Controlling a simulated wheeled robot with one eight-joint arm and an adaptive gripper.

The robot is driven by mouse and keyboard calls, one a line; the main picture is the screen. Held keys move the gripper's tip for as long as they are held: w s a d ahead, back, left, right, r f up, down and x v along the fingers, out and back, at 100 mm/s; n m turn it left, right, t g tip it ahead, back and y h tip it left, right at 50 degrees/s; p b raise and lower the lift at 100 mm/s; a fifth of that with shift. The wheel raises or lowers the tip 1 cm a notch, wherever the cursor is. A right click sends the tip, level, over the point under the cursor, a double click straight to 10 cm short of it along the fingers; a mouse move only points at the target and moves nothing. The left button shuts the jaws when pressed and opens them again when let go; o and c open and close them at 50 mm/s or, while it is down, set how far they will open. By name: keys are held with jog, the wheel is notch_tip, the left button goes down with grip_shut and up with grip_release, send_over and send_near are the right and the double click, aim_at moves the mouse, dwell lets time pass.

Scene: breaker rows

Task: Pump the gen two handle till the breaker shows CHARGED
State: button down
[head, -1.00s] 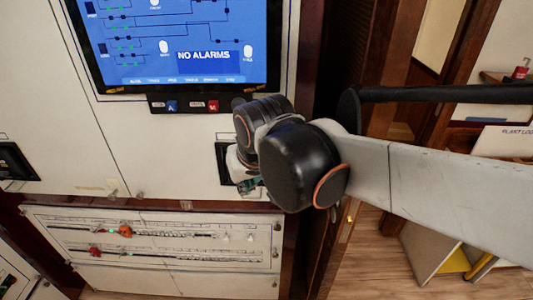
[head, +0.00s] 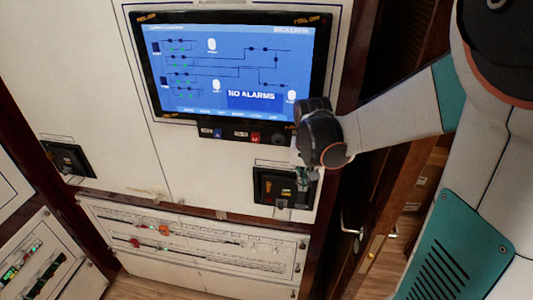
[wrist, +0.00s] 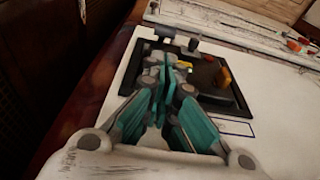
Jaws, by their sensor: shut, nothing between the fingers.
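A black breaker unit (head: 264,189) is set in the white cabinet front below the right end of the screen. My gripper (head: 303,184) is in front of the unit's right side. In the wrist view its teal fingers (wrist: 165,66) are shut and empty, over the unit's left part, and hide some of it. I cannot tell whether they touch it. No label or CHARGED sign is readable.
A second black unit (head: 68,160) sits at the left. The screen (head: 232,68) reads NO ALARMS. A white panel with red and orange knobs (head: 190,238) is below. A door handle (head: 350,222) and dark wood frame stand right of the cabinet.

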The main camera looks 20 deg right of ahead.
aim_at(300, 208)
notch_tip(300, 208, down, 7)
jog(key=w, duration=0.1)
jog(key=shift+d+b, duration=0.35)
jog(key=shift+b, duration=0.05)
jog(key=shift+s+a+t+b, duration=0.25)
jog(key=shift+t+b, duration=0.05)
jog(key=shift+b, duration=0.15)
jog(key=shift+s+a+f+t+h+b, duration=0.3)
jog(key=shift+s+t+h+b, duration=0.15)
jog(key=shift+t+h+b, duration=0.2)
jog(key=shift+s, duration=0.1)
jog(key=shift+s+a+f+t+h+b, duration=0.35)
jog(key=shift+s+f+t+h+b, duration=0.25)
jog(key=shift+b, duration=0.35)
jog(key=shift+s+a+f+t+h+b, duration=0.3)
jog(key=shift+t+b, duration=0.35)
jog(key=shift+b, duration=0.3)
jog(key=shift+s, duration=0.1)
jog(key=shift+s+a+f+b, duration=0.25)
jog(key=shift+s+b, duration=0.05)
jog(key=shift+b, duration=0.1)
